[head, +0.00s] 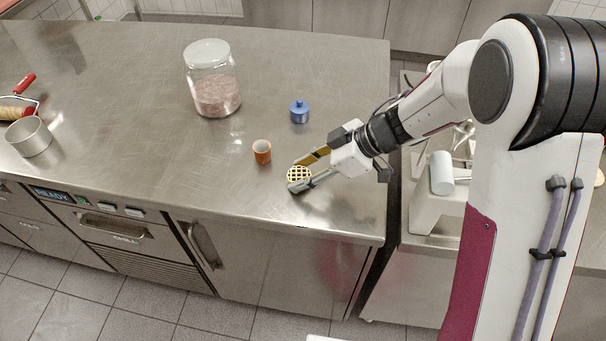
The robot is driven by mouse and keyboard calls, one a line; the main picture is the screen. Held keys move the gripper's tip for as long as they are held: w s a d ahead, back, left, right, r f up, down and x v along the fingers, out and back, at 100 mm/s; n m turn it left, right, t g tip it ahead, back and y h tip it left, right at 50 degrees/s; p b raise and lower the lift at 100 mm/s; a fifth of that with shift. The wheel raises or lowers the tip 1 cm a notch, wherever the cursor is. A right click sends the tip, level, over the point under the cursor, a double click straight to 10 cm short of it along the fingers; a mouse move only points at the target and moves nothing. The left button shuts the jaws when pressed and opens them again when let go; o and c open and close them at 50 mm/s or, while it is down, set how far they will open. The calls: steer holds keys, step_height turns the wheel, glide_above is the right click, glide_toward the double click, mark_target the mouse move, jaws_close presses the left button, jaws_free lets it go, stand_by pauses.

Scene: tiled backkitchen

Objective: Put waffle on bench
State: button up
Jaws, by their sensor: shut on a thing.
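The waffle (298,174) is a small, round, pale yellow piece with a grid pattern. My gripper (299,178) is shut on it, with one finger on each side. The waffle is over the steel bench (130,120), near its front right part. I cannot tell from this view whether it touches the bench top or is held a little above it.
A small orange-brown cup (262,151) stands just left of the waffle. A blue lidded pot (299,111) stands behind it. A large glass jar (212,80) is farther back. A metal ring or tin (29,136) and a red-handled roller (17,105) are at far left. The bench's middle is clear.

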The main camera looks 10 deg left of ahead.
step_height(320, 180, up, 9)
steer(key=shift+f, duration=0.1)
stand_by(0.4)
stand_by(0.8)
step_height(320, 180, up, 19)
glide_above(303, 175)
steer(key=w+d+m+t+h, duration=0.1)
steer(key=w+d+m+t, duration=0.25)
steer(key=w+d, duration=0.7)
steer(key=w+d+m+t+h, duration=0.15)
steer(key=w+d+m, duration=0.4)
steer(key=d, duration=0.85)
steer(key=w+d+m+t+h, duration=0.2)
steer(key=d+m, duration=0.1)
steer(key=d, duration=1.5)
steer(key=w+d+m+t+h, duration=0.2)
steer(key=d+m+h, duration=0.15)
steer(key=d, duration=1.35)
step_height(303, 175, down, 19)
steer(key=shift+s+r+y, duration=0.2)
steer(key=shift+y, duration=0.2)
